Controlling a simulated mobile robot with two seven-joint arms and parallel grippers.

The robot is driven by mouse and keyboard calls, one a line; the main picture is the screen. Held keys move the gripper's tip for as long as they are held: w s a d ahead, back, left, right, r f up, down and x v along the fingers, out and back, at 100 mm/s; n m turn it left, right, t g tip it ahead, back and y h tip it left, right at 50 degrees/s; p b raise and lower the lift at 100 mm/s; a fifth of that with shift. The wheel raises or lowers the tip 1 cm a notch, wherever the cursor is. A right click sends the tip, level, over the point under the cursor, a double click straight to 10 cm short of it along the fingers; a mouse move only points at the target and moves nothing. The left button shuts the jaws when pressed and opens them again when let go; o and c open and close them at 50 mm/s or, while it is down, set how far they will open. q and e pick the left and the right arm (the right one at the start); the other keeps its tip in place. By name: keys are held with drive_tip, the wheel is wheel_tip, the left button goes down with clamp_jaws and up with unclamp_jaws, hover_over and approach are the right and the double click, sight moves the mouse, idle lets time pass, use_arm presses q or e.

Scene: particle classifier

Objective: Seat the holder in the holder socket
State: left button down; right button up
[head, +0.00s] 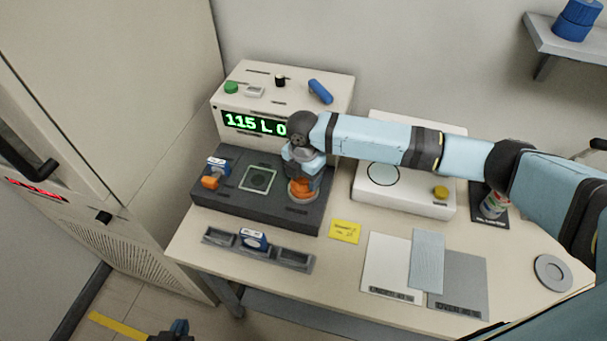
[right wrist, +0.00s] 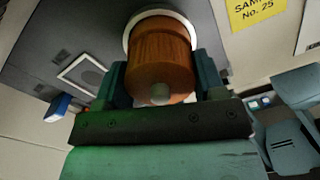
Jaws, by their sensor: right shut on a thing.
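The holder is an orange-brown cylinder with a small grey knob (right wrist: 160,60). It also shows in the head view (head: 302,188), at the right part of the dark instrument base (head: 255,215). My right gripper (head: 303,172) is shut on the holder from above, one finger on each side in the right wrist view (right wrist: 162,85). A white ring (right wrist: 132,32), seemingly the holder socket's rim, shows behind the holder's far end. I cannot tell whether the holder is inside the ring or just above it. My left gripper (head: 175,332) is partly in view at the bottom edge, away from the table.
The instrument's green display (head: 255,125) reads "115 L 0", partly covered by my right arm. A square window (head: 258,178) and an orange piece (head: 210,183) are left of the holder. A grey rack (head: 258,250) lies in front, a yellow note (head: 345,231) to the right.

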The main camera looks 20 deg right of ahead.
idle(0.3)
drive_tip(key=o, duration=1.3)
drive_tip(key=shift+o, duration=0.2)
wheel_tip(320, 180, up, 12)
drive_tip(key=shift+b, duration=0.4)
drive_tip(key=shift+a, duration=0.1)
